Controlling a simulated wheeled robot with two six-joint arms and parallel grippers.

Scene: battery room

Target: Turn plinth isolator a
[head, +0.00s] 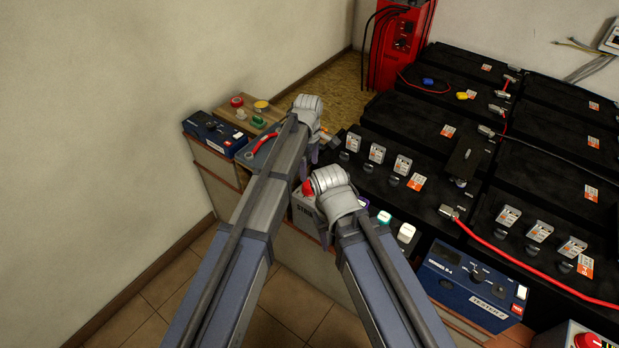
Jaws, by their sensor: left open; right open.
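No label reading plinth isolator a is legible. A red round knob (588,341) on a pale box is cut off at the bottom right corner; it may be an isolator. A black handle on a dark plate (463,161) stands among the batteries; I cannot tell its function. My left gripper (313,152) is open above the back left part of the bench, mostly hidden by its own arm. My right gripper (326,228) is open, lower and nearer, by a grey box (303,208) at the bench's front edge. Both grippers are far left of the red knob and apart from the black handle.
Black batteries (560,100) with terminals and orange labels fill the right side. A blue tester (470,285) sits at the front, and another blue device (216,132) at the back left. A red cabinet (400,45) stands behind. Red cables (540,270) cross the batteries.

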